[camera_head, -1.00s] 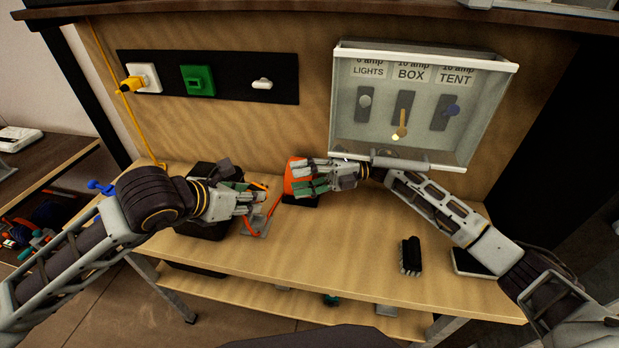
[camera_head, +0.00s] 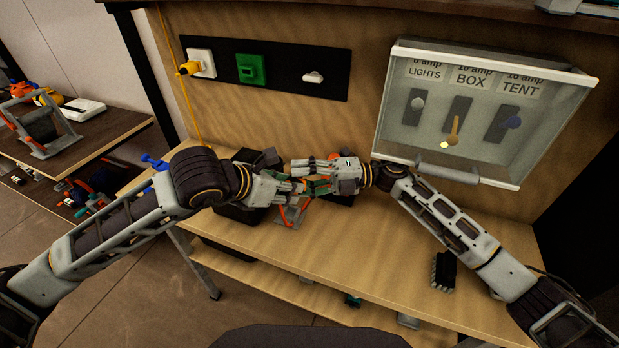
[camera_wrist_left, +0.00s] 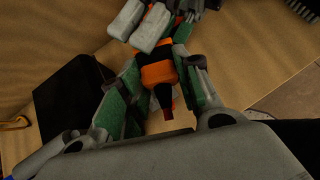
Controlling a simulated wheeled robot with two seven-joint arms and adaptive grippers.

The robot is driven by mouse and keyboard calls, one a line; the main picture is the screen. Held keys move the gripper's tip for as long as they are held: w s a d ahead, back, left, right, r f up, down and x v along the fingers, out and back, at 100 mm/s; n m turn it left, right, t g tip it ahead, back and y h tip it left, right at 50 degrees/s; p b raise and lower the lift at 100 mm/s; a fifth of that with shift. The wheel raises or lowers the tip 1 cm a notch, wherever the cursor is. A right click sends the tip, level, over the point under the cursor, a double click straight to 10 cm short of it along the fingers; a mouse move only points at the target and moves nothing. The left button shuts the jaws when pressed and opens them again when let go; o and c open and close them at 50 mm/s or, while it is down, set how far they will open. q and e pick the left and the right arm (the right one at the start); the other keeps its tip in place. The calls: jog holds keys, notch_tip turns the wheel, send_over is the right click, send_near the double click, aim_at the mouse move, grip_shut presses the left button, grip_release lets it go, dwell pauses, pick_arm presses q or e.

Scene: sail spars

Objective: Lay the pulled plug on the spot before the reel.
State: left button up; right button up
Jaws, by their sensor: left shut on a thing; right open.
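My left gripper (camera_head: 307,187) is shut on an orange and black plug (camera_wrist_left: 158,75), which shows between its green-padded fingers in the left wrist view. In the head view the fingers mostly hide the plug. My right gripper (camera_head: 303,169) is open, its fingers close beside the left gripper's; its grey fingers (camera_wrist_left: 150,25) reach the plug's far end in the wrist view, and I cannot tell if they touch. A reel on a grey stand (camera_head: 62,144) is on the side table at left. I cannot make out a marked spot before it.
A grey stand with orange cord (camera_head: 288,215) and a black block (camera_head: 338,198) sit below the grippers on the bench (camera_head: 370,245). A black brush (camera_head: 443,272) lies at right. A switch box (camera_head: 480,110) and socket panel (camera_head: 300,75) are on the wall.

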grip_shut()
pick_arm(q)
jog(key=o, duration=1.2)
jog(key=shift+r, duration=5)
